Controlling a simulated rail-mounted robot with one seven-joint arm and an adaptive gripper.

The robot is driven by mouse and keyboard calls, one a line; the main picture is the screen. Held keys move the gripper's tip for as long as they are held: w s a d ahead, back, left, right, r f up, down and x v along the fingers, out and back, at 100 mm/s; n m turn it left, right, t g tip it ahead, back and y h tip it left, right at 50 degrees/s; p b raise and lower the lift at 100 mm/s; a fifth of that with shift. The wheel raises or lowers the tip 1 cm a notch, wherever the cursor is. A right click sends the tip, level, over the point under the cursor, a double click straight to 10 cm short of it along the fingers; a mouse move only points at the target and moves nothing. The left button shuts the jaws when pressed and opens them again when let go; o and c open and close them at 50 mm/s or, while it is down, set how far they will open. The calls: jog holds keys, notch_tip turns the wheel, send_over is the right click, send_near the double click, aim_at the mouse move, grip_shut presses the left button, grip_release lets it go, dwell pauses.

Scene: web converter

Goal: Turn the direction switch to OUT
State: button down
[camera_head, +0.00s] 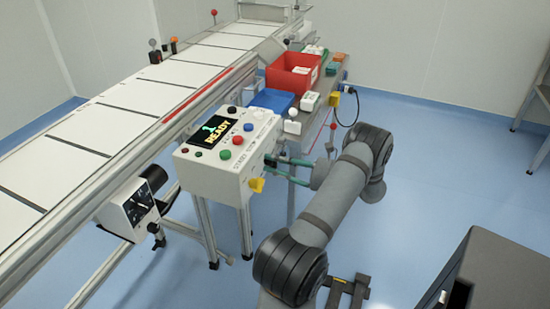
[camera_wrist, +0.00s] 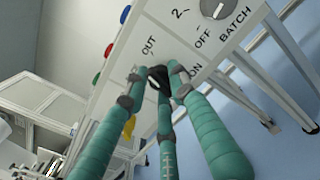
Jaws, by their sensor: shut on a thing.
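The white control box (camera_head: 215,165) stands beside the conveyor, with a lit display reading READY. In the wrist view its side panel (camera_wrist: 180,50) carries the labels OUT, 2, OFF and BATCH, plus one partly covered label. The black direction switch (camera_wrist: 155,82) sits just below the OUT label, mostly hidden by my fingers. My gripper (camera_wrist: 158,76) has teal fingers with grey tips, closed around this switch. In the head view my gripper (camera_head: 275,168) reaches the box's right side from the right. Which way the switch points cannot be told.
A grey knob (camera_wrist: 214,7) sits near OFF and BATCH. A red bin (camera_head: 290,82) and a blue tray (camera_head: 270,101) stand behind on the bench. Blue floor to the right is mostly free.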

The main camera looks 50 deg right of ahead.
jog(key=shift+d+r+m+p, duration=0.15)
jog(key=shift+m+p, duration=0.65)
jog(key=shift+m, duration=1.2)
jog(key=c, duration=1.6)
grip_release()
jog(key=shift+o, duration=0.6)
jog(key=v, duration=1.2)
jog(key=x, duration=1.2)
